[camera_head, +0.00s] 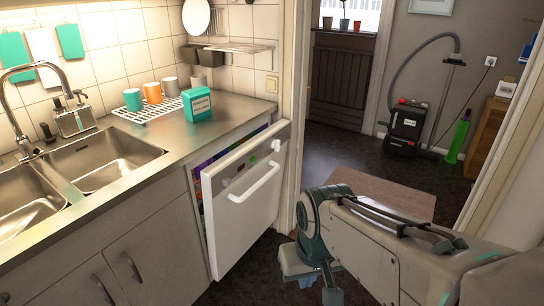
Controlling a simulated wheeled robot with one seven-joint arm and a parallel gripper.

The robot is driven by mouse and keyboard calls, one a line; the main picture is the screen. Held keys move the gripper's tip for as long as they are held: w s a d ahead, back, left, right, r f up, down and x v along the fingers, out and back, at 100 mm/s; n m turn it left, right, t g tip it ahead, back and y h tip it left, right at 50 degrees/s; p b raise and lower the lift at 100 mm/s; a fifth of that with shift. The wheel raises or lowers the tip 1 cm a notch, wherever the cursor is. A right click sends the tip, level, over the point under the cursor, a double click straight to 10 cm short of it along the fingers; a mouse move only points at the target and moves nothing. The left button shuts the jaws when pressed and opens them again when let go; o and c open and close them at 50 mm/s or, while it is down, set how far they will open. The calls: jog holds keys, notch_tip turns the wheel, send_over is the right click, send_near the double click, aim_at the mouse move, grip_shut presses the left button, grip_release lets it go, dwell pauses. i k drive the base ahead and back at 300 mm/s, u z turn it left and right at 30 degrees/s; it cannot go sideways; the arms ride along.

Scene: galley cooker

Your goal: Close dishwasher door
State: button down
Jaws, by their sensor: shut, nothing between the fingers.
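The white dishwasher door (245,222) stands partly open under the counter. Its top edge is tilted out and its lower end is close to the cabinet. A white bar handle (256,184) crosses its upper front. Coloured contents show in the gap behind the door at its left side and top. My gripper (328,284) hangs low at the bottom centre, to the right of the door and apart from it. Its fingers appear shut with nothing between them. My arm reaches in from the lower right and partly hides the floor.
The counter (225,110) holds a teal box (198,104) and several cups on a white rack (147,112). A sink (105,158) is at left. A door frame (297,100) stands just right of the dishwasher. Dark floor is clear beside the door; a vacuum cleaner (404,127) stands farther back.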

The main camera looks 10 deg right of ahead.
aim_at(236, 215)
jog(key=z, duration=0.05)
jog(key=i, duration=1.3)
jog(key=u, duration=0.8)
